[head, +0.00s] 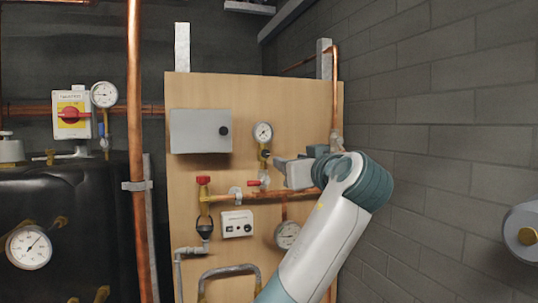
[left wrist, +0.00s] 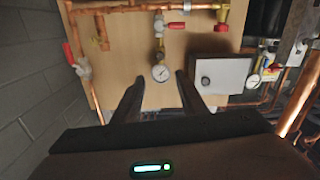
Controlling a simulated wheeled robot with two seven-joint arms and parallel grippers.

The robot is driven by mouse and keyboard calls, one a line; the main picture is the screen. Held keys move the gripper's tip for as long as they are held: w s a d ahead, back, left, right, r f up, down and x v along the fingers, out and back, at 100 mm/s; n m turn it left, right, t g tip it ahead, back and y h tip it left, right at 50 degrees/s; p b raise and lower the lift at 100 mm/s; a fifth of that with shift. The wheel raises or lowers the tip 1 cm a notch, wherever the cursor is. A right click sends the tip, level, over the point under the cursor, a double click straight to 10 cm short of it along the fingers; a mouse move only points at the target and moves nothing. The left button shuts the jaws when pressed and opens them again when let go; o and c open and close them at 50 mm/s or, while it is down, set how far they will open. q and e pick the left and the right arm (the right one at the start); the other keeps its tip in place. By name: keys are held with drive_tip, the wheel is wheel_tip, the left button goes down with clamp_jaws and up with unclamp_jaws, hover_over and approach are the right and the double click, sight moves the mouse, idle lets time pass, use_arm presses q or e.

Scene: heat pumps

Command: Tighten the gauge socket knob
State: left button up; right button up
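The knob is too small to make out clearly. My right gripper is not in view.
A grey box (head: 200,131) is left of the gauge. Copper piping (head: 270,194) with red-handled valves (head: 204,180) runs below. A white control box (head: 237,224) and a lower gauge (head: 287,234) are nearby. A brick wall (head: 460,140) stands on the right.

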sight(266, 154)
use_arm(q)
drive_tip(key=p+x, duration=0.8)
drive_tip(key=x, duration=0.7)
drive_tip(key=shift+w+a, duration=0.1)
drive_tip(key=shift+w, duration=0.15)
drive_tip(key=shift+w+a+f+p, duration=0.1)
drive_tip(key=shift+w+a+p, duration=0.1)
drive_tip(key=shift+w+p, duration=0.3)
drive_tip(key=shift+w, duration=0.1)
clamp_jaws()
